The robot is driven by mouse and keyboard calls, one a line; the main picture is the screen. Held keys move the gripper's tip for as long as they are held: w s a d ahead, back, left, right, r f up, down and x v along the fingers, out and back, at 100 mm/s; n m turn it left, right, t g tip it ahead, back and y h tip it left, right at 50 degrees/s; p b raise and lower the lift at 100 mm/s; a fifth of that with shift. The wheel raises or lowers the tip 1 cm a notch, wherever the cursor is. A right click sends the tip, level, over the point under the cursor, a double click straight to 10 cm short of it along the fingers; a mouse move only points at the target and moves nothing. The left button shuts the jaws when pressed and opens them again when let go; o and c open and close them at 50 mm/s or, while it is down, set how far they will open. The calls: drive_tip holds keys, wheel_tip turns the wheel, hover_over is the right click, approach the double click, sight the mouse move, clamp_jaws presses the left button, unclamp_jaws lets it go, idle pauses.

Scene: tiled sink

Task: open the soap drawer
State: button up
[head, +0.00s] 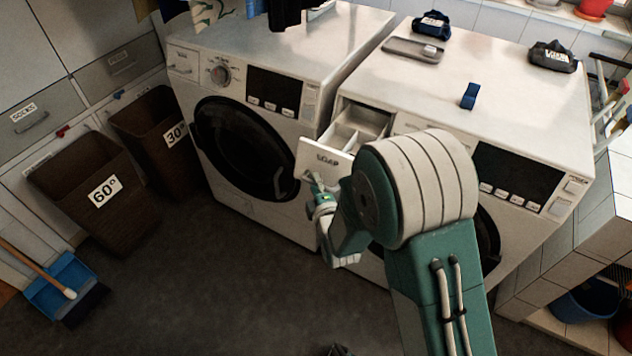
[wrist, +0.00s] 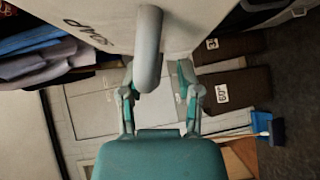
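The white soap drawer (head: 325,161), marked "SOAP", is pulled out of the right washing machine (head: 420,85). Its inner compartments show behind the front in the head view. In the wrist view, the drawer front (wrist: 100,22) with its label is at the top. A rounded grey handle (wrist: 148,50) sticks out from it. My gripper (head: 315,187) is at the drawer front's lower edge. In the wrist view my gripper (wrist: 157,85) has its two fingers spread on either side of the handle, with a gap on the right. Contact with the handle cannot be told.
A second washing machine (head: 290,45) stands to the left. Brown bins marked 60° (head: 95,215) and 30° (head: 150,150) stand beyond it. A blue dustpan (head: 62,285) lies at the far left. The dark floor (head: 220,290) in front is mostly clear. A tiled ledge (head: 590,230) is at right.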

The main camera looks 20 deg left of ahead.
drive_tip(key=shift+w+r, duration=0.1)
drive_tip(key=shift+r, duration=0.05)
drive_tip(key=shift+s+d+r, duration=0.1)
drive_tip(key=shift+s+d, duration=0.2)
drive_tip(key=v, duration=1.1)
